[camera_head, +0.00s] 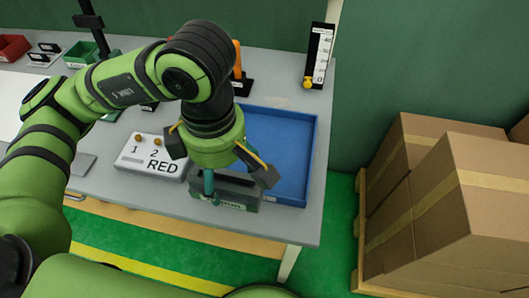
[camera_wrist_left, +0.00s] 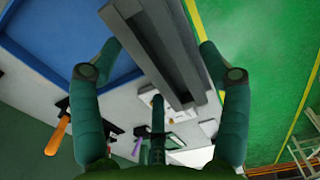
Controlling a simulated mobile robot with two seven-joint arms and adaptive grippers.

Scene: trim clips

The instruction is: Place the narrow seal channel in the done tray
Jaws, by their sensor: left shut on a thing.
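My left gripper (camera_head: 222,178) is shut on the narrow seal channel (camera_head: 240,192), a dark grey, long grooved piece. In the left wrist view the channel (camera_wrist_left: 155,45) runs lengthwise between the fingers of my left gripper (camera_wrist_left: 160,55). The done tray (camera_head: 312,150) is a blue, shallow, open box near the table's right end. The channel is at the tray's left front corner in the head view, and its right end overlaps the tray in the picture. The tray (camera_wrist_left: 60,38) is left of the channel in the wrist view. The hand hides part of both.
A white board (camera_head: 150,157) marked "1 2 RED" with two brown knobs lies left of the hand. A black gauge stand (camera_head: 319,55) and an orange-handled tool (camera_head: 237,62) stand behind the tray. Cardboard boxes (camera_head: 440,200) stand on a pallet at right. Inside, the visible tray floor looks empty.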

